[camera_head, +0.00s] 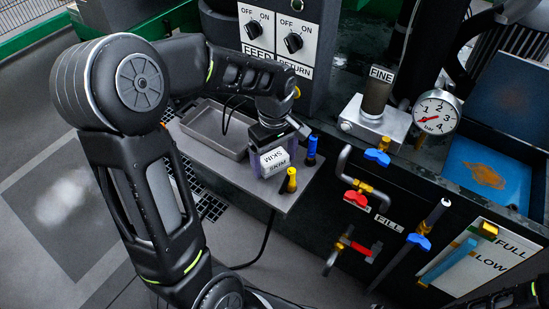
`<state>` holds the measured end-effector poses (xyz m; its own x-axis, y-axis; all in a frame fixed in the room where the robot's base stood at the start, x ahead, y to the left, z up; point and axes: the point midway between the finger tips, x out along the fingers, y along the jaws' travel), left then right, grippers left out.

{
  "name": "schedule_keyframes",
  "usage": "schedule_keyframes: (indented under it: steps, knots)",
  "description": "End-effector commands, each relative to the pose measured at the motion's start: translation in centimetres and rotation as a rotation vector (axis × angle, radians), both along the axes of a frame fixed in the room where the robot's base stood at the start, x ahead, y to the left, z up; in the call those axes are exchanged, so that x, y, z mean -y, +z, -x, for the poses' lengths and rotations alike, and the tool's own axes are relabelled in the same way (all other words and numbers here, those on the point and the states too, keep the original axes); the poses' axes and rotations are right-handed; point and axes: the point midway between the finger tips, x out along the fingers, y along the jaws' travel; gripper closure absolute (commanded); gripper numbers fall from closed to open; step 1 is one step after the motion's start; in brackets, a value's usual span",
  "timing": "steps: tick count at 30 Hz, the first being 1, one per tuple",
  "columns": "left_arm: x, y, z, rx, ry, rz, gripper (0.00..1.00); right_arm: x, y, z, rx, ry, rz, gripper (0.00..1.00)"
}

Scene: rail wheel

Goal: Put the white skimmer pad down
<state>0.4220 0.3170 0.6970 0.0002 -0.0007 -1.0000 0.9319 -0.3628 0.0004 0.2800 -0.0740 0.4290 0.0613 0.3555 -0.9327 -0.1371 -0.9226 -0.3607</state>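The white skimmer pad (274,160) is a small block with dark lettering that reads upside down, partly "SKIM". It is at the right part of a grey shelf (235,174), between the tray and two small bottles. My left gripper (273,152) reaches down over it from above, with a finger on each side of the pad, and looks shut on it. The gripper hides the pad's upper part. I cannot tell whether the pad's underside touches the shelf. My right gripper is not in view.
A shallow grey tray (214,132) lies left of the pad. A blue bottle (311,150) and a yellow-topped bottle (289,180) stand close to its right. The shelf's front strip is bare. A panel with switches (293,42), a gauge (436,112) and valves (377,157) lie beyond.

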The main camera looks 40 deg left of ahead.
Motion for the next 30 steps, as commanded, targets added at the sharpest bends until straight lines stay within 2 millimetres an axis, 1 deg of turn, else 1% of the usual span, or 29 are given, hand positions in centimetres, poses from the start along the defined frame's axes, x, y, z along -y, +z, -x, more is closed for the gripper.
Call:
schedule_keyframes:
  steps: [1,3,11,16,20,27,30]
  knots:
    - [0.0,0.0,0.0,0.000,0.000,0.000,0.11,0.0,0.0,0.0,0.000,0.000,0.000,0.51]
    - [0.0,0.0,0.0,0.000,0.000,0.000,0.06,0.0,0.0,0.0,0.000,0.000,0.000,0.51]
    - [0.0,0.1,0.0,0.000,0.000,0.000,0.06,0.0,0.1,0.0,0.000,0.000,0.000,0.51]
    - [0.0,1.3,-0.1,0.002,0.000,0.000,0.06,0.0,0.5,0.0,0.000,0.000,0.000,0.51]
    - [0.0,3.3,-0.1,0.004,0.000,-0.001,0.06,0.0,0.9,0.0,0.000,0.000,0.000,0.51]
    - [0.0,8.4,-0.1,0.004,0.000,-0.001,0.06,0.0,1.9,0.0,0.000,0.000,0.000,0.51]
    - [0.0,10.2,-0.1,0.004,0.000,0.000,0.06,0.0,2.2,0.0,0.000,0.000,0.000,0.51]
